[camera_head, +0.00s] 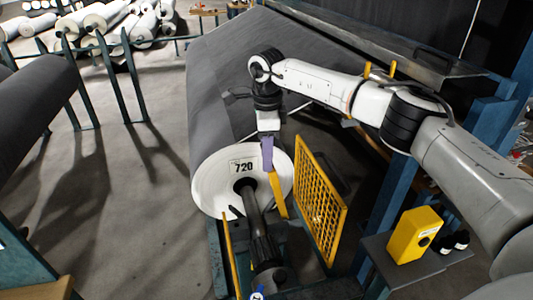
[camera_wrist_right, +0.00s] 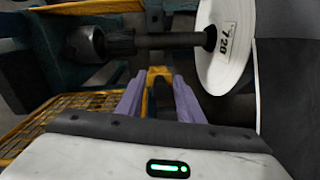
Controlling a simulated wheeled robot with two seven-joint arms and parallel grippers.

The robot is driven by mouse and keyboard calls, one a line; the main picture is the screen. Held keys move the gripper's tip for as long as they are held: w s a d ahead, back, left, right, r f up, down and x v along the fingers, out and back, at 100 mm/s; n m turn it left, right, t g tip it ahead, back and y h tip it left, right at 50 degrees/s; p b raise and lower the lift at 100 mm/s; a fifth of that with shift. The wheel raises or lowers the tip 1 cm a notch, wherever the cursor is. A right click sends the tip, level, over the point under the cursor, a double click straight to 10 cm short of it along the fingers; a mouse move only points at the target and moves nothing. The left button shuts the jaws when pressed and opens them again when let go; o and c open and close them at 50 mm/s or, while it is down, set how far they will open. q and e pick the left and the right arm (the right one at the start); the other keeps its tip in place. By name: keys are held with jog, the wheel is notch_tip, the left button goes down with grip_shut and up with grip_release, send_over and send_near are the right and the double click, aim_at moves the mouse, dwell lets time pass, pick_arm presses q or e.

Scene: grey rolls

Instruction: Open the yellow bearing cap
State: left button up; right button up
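The yellow bearing cap appears to be the narrow upright yellow piece (camera_head: 278,195) in front of the roll's white end face, near the dark shaft (camera_head: 254,215). It also shows beyond the fingertips in the right wrist view (camera_wrist_right: 158,73). My right gripper (camera_head: 267,153) points down at the top of this piece, with its purple fingers close to it. In the right wrist view the two purple fingers (camera_wrist_right: 158,92) stand apart with a gap between them. I cannot tell whether they touch the yellow piece. My left gripper is not in view.
A large grey roll marked 720 (camera_head: 213,183) lies behind the shaft. A yellow mesh guard (camera_head: 320,205) stands right of the yellow piece. A yellow control box (camera_head: 413,236) sits on a shelf at right. Open floor (camera_head: 130,220) lies to the left.

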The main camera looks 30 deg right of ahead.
grip_shut()
jog(key=shift+d, duration=0.1)
